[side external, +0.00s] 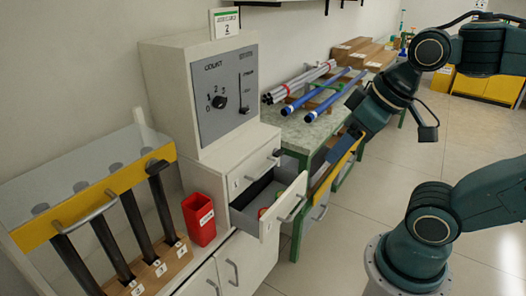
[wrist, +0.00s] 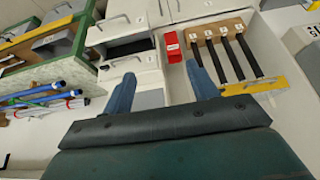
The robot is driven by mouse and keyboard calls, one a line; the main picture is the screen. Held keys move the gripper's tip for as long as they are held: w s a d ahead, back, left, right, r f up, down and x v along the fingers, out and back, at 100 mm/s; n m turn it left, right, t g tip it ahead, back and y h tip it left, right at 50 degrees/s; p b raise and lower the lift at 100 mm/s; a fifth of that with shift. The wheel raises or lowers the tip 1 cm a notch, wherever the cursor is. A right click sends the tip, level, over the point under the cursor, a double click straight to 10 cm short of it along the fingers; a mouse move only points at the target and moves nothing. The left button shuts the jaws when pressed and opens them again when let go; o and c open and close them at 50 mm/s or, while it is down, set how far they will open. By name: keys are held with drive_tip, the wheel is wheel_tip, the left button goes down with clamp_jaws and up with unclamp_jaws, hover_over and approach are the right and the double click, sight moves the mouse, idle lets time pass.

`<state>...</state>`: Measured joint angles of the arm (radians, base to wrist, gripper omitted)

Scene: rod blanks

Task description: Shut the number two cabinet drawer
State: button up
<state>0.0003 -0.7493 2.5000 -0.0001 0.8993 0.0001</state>
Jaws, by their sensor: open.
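A white cabinet drawer (side external: 270,219) stands pulled out from the cabinet, with a grey bar handle (side external: 292,208) on its front. Its number is too small to read with certainty. A dark interior and a small green and red item show inside. The open drawer also shows in the wrist view (wrist: 122,25), at the upper left. Another drawer (side external: 252,172) directly above it looks closed. My gripper (side external: 343,146) is open and empty, above and to the right of the open drawer, apart from it. Its two blue fingers (wrist: 163,92) spread wide in the wrist view.
A control panel (side external: 225,92) with a dial stands on the cabinet. A red bin (side external: 199,219) and a rack of black rods (side external: 120,235) are to the left. A green-framed table (side external: 310,132) with blue and grey rods is behind.

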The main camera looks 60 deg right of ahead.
drive_tip(key=shift+w+d+f, duration=0.1)
drive_tip(key=shift+w, duration=0.25)
drive_tip(key=c, duration=0.7)
drive_tip(key=shift+w+d+f+m, duration=0.15)
drive_tip(key=shift+w+d+m, duration=0.05)
drive_tip(key=shift+w, duration=0.3)
drive_tip(key=shift+w+d+f+m, duration=0.15)
drive_tip(key=shift+w+d+m, duration=0.05)
drive_tip(key=shift+w, duration=0.3)
clamp_jaws()
drive_tip(key=w+d+f+m+h, duration=0.2)
drive_tip(key=w+d+f+m, duration=0.5)
drive_tip(key=w+d+f, duration=0.65)
drive_tip(key=s+d+f+m+h, duration=0.1)
drive_tip(key=s+d+f+m, duration=0.2)
drive_tip(key=d+f, duration=0.4)
drive_tip(key=s+d+f+m+h, duration=0.1)
drive_tip(key=s+d+f+m, duration=0.2)
drive_tip(key=f, duration=1)
drive_tip(key=d+m, duration=0.3)
drive_tip(key=d, duration=0.1)
drive_tip(key=shift+d+h, duration=0.2)
drive_tip(key=shift+h, duration=0.1)
